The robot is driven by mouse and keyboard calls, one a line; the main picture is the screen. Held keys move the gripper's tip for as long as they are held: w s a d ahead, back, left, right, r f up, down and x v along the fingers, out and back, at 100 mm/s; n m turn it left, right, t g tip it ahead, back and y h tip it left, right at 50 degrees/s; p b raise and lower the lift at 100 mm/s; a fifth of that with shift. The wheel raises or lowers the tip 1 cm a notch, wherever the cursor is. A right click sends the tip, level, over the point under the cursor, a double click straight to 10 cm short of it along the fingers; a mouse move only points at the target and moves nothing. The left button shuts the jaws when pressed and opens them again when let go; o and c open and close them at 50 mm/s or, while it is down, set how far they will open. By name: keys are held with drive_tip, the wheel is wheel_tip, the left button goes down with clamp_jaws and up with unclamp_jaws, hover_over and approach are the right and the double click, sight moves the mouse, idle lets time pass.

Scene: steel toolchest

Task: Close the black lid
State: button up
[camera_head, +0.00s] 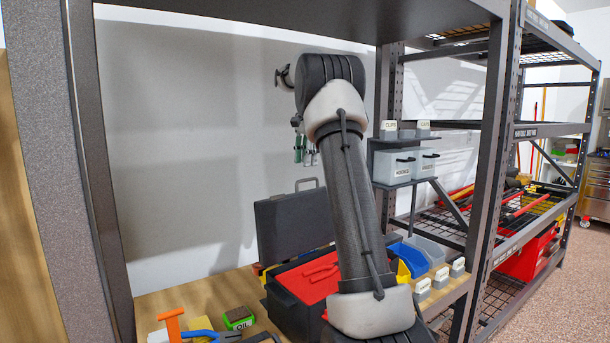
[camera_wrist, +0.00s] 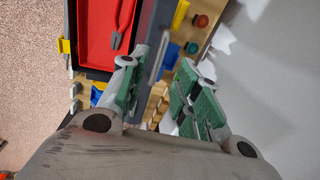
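The black lid (camera_head: 290,223) stands upright, open, at the back of the black toolbox (camera_head: 287,312) in the head view. A red tray (camera_head: 309,280) shows inside the box. In the wrist view the lid (camera_wrist: 154,45) appears nearly edge-on as a dark grey strip beside the red tray (camera_wrist: 92,35). My gripper (camera_wrist: 168,62) has its green-padded fingers spread apart, with nothing held between them. The fingers overlap the lid's edge in the picture; I cannot tell whether they touch it. In the head view my arm hides part of the toolbox.
The toolbox is on a wooden shelf (camera_head: 200,292) between steel posts. Orange and blue tools and a green-and-black box (camera_head: 238,318) lie at the left. Blue and grey bins (camera_head: 428,248) stand at the right. Another shelf is above, with a white wall behind.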

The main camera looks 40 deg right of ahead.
drive_tip(key=f, duration=0.5)
drive_tip(key=shift+w+f, duration=0.3)
drive_tip(key=shift+f, duration=0.05)
clamp_jaws()
